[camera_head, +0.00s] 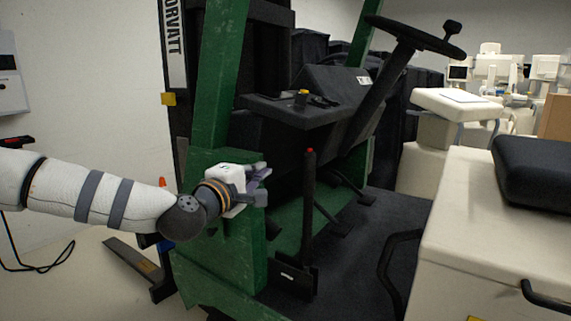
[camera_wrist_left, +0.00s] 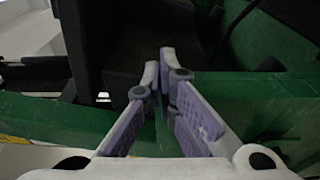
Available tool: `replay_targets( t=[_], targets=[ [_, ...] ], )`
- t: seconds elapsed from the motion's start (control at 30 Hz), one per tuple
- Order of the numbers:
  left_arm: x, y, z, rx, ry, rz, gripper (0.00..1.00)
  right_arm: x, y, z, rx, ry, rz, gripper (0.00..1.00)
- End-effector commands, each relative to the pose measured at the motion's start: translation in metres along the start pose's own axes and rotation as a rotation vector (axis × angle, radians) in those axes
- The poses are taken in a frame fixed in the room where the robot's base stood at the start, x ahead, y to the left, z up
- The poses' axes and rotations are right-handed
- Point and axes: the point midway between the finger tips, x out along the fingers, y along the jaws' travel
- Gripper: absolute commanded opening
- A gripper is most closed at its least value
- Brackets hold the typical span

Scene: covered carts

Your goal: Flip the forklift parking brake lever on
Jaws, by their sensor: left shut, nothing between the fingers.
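The parking brake lever (camera_head: 308,210) is a black upright bar with a red tip, rising from a dark base on the forklift floor. It stands nearly vertical. My left gripper (camera_head: 264,172) is a little left of the lever's upper part, in front of the green frame post, and looks apart from it. Its fingers are shut and empty; in the left wrist view the fingertips (camera_wrist_left: 160,68) come together over the green frame. I cannot make out the lever surely in the left wrist view. My right gripper is not in view.
The forklift's green post (camera_head: 215,80) stands behind my left arm. A black console (camera_head: 300,110) and steering wheel (camera_head: 415,37) are above and behind the lever. A cream cabinet (camera_head: 490,240) with a black seat pad (camera_head: 535,170) is at right. Dark floor lies between.

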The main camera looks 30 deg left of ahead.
Motion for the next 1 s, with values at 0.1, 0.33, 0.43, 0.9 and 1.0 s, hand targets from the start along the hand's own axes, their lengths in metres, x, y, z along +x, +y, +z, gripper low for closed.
replay_targets(
  t=[0.1,0.33,0.43,0.9,1.0],
  targets=[
    [0.015,-0.006,0.0,0.005,0.0,-0.008,0.0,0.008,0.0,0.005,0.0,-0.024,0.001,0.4],
    [0.065,-0.01,0.0,0.007,0.001,-0.012,0.0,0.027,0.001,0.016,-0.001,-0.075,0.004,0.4],
    [0.087,-0.009,0.001,0.007,0.001,-0.01,0.0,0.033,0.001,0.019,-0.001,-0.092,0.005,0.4],
    [0.085,-0.001,0.038,0.001,-0.001,-0.002,0.0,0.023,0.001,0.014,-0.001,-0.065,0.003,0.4],
    [0.085,-0.002,0.038,0.001,0.0,-0.003,0.0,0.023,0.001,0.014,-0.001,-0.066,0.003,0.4]
  ],
)
